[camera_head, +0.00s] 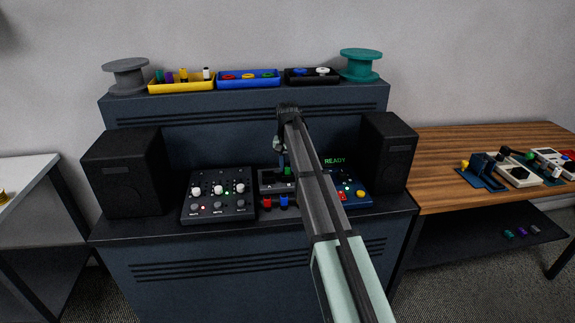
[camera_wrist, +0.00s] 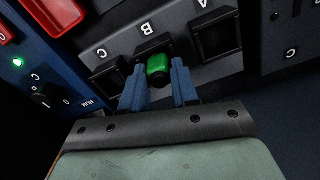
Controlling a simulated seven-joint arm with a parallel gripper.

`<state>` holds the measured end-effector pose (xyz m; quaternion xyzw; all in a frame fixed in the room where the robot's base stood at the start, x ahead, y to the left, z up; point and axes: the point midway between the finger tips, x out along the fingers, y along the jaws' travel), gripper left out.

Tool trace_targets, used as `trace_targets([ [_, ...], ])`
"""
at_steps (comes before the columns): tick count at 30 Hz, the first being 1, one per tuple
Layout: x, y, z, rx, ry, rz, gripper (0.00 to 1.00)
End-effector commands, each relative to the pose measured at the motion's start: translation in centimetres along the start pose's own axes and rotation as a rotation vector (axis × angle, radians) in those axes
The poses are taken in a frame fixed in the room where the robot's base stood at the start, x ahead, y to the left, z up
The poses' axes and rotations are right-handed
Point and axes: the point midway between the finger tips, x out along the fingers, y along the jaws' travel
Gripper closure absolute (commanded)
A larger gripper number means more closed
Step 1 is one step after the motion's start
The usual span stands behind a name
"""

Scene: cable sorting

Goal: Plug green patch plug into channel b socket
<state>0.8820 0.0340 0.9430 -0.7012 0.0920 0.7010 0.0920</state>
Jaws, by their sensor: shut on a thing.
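The green patch plug (camera_wrist: 158,70) is between the two blue fingers of my gripper (camera_wrist: 159,84) in the wrist view. My gripper is shut on it. The plug lies in line with the middle socket, the channel B socket (camera_wrist: 152,45), and overlaps its opening; how deep it sits I cannot tell. Sockets A (camera_wrist: 215,38) and C (camera_wrist: 108,76) flank it and look empty. In the head view a bit of green plug (camera_head: 288,170) shows at the dark patch panel (camera_head: 268,182), with my arm covering the panel's right part.
Red (camera_head: 268,202) and blue (camera_head: 283,202) pieces sit in front of the panel. Black speakers (camera_head: 124,172) (camera_head: 384,150) flank the desk.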

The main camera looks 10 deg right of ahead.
Motion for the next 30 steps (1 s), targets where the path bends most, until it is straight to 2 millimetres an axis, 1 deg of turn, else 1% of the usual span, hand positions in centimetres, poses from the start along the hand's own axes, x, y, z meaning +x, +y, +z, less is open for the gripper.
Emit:
trace_targets([
  [2, 0.02, 0.01, 0.03, 0.000, -0.001, 0.000, 1.00],
  [3, 0.02, 0.01, 0.03, 0.000, -0.001, 0.000, 0.67],
  [11, 0.00, 0.00, 0.02, 0.000, 0.000, 0.000, 0.42],
  [16, 0.00, 0.00, 0.01, 0.000, 0.000, 0.000, 0.41],
  [17, 0.00, 0.00, 0.01, 0.000, 0.000, 0.000, 0.39],
  [24, 0.00, 0.01, 0.01, 0.000, 0.000, 0.000, 0.16],
  [30, -0.01, 0.00, 0.00, 0.000, 0.000, 0.000, 0.15],
])
